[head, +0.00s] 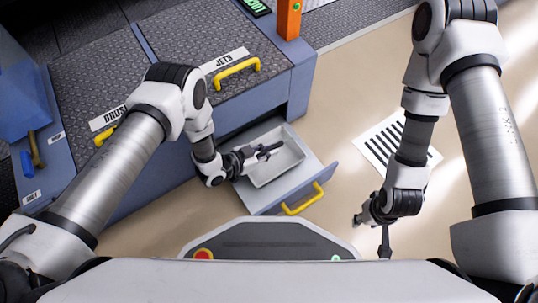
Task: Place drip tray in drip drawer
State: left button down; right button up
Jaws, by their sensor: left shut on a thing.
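The drip tray (283,170) is a shallow, pale grey rectangular tray. It shows within the outline of the open drip drawer (252,198), which has a blue front and a yellow handle. I cannot tell whether the tray rests on the drawer's floor or hangs just above it. My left gripper (262,153) is at the tray's upper-left side and is shut on it, covering part of that rim. My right gripper (371,236) is open and empty, low over the floor to the right of the drawer.
The drawer comes out of a blue cabinet with dark textured lids and yellow handles, one labelled JETS (224,59). An orange post (288,18) stands at its far corner.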

pick_arm(q)
jog(key=shift+f, duration=0.9)
jog(key=shift+r, duration=0.15)
jog(key=c, duration=1.6)
grip_release()
jog(key=o, duration=0.5)
jog(key=shift+c, duration=0.2)
pick_arm(e)
jog(key=shift+f, duration=0.5)
